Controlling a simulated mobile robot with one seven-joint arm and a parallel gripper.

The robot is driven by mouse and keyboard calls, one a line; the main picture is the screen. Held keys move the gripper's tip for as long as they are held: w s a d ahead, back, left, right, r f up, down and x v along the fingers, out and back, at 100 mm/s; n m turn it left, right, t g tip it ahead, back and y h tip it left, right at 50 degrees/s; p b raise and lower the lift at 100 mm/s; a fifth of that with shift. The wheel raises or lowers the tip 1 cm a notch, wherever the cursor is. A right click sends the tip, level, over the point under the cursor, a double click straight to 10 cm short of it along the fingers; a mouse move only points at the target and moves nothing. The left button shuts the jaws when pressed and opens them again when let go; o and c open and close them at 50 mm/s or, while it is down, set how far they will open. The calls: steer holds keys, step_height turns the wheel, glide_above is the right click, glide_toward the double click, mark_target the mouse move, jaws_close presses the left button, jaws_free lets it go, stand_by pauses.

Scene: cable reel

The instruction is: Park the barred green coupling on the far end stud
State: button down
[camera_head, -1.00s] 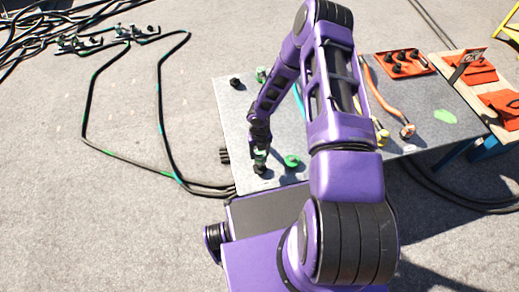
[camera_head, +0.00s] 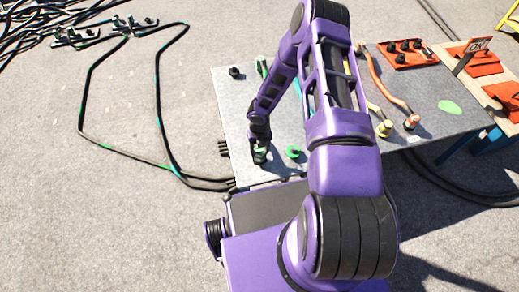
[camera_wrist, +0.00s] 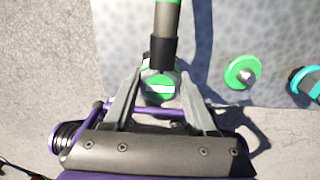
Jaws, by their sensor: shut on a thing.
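The barred green coupling (camera_wrist: 160,86), a green round end with a white bar, sits between my gripper's (camera_wrist: 162,100) two fingers in the wrist view. Its cable runs up out of that view through a black sleeve. My gripper shows in the head view (camera_head: 259,150) low over the near left part of the grey table, shut on the coupling. Whether the coupling touches the table there is unclear. A black stud (camera_head: 234,72) stands at the table's far left corner. I cannot tell which stud is the far end one.
A green disc-like piece (camera_head: 294,152) lies right of my gripper; it also shows in the wrist view (camera_wrist: 242,72), with a teal coupling (camera_wrist: 306,83) beyond. Yellow (camera_head: 384,128) and orange (camera_head: 411,121) couplings are farther right. An orange tray (camera_head: 425,60) holds several black pieces. Cables lie left of the table.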

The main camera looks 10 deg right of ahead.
steer(key=shift+f+b, duration=0.45)
steer(key=shift+b, duration=0.1)
steer(key=shift+c, duration=0.6)
jaws_free()
steer(key=shift+r, duration=0.15)
step_height(320, 180, up, 17)
steer(key=p, duration=0.3)
